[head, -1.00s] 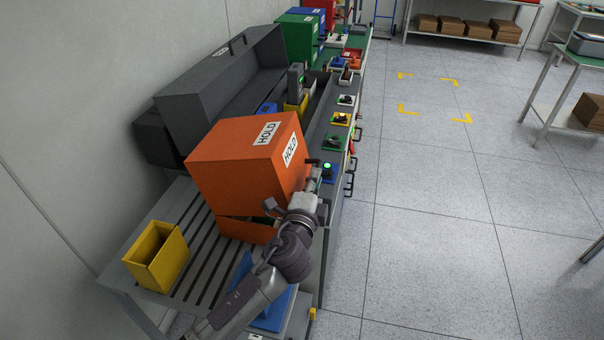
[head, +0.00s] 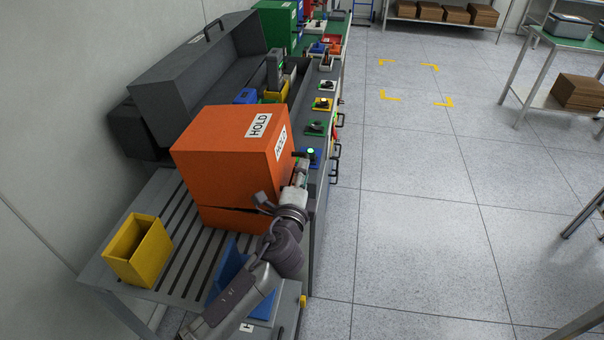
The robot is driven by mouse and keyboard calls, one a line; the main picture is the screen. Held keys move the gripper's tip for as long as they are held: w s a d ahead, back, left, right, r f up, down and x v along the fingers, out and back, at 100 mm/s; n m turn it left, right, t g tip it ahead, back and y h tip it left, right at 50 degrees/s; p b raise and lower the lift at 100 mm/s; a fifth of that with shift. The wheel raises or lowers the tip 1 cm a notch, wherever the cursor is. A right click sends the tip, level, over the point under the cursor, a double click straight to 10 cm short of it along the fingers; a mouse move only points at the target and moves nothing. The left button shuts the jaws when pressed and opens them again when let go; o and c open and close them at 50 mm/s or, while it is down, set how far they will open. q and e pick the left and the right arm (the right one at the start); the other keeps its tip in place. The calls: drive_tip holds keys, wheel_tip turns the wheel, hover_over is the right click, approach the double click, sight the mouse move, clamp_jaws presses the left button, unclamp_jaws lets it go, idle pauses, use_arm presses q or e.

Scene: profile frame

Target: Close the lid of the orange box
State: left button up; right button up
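The orange box (head: 238,219) stands on the slatted grey shelf. Its large orange lid (head: 215,160) carries two white HOLD labels. A thin dark wedge of a gap shows between the lid and the lower part, so the lid is nearly down but not flush. My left gripper (head: 301,172) is at the right front side of the lid, close to it or touching it; I cannot tell which. Its fingers are small and partly hidden by the wrist, so their opening is unclear. My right gripper is not in view.
A yellow open bin (head: 140,250) stands left on the slatted shelf (head: 190,255). A blue object (head: 229,268) is beneath my arm. Behind the box are a long grey toolbox (head: 190,85) and a bench edge with coloured switches (head: 316,127).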

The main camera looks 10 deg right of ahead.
use_arm(q)
drive_tip(key=shift+s+a, duration=0.1)
drive_tip(key=shift+s, duration=0.05)
drive_tip(key=v, duration=1.1)
drive_tip(key=shift+s, duration=0.35)
drive_tip(key=shift+a, duration=0.1)
